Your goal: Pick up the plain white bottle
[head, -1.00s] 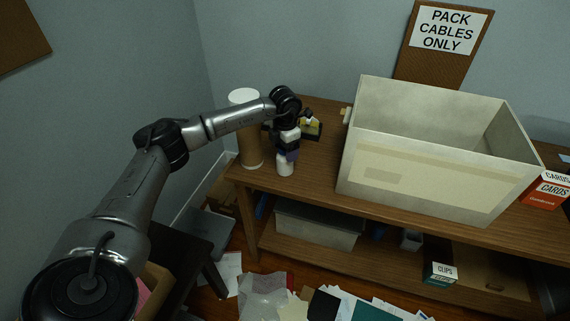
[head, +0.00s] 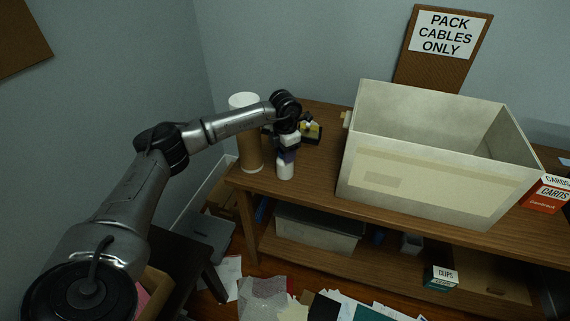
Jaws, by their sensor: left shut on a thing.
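The plain white bottle (head: 285,171) stands upright on the wooden table near its front left edge. My left gripper (head: 286,156) comes down over it from above and is shut on its upper part. The gripper hides the top of the bottle; the lower white body shows below. I cannot see a clear gap between the bottle and the tabletop. My right gripper is not in view.
A tall tan cylinder with a white top (head: 248,140) stands close left of the bottle. A small yellow and black object (head: 311,130) lies behind right. A large grey box (head: 430,185) fills the table's middle. The wooden table (head: 320,175) has bare room between bottle and box.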

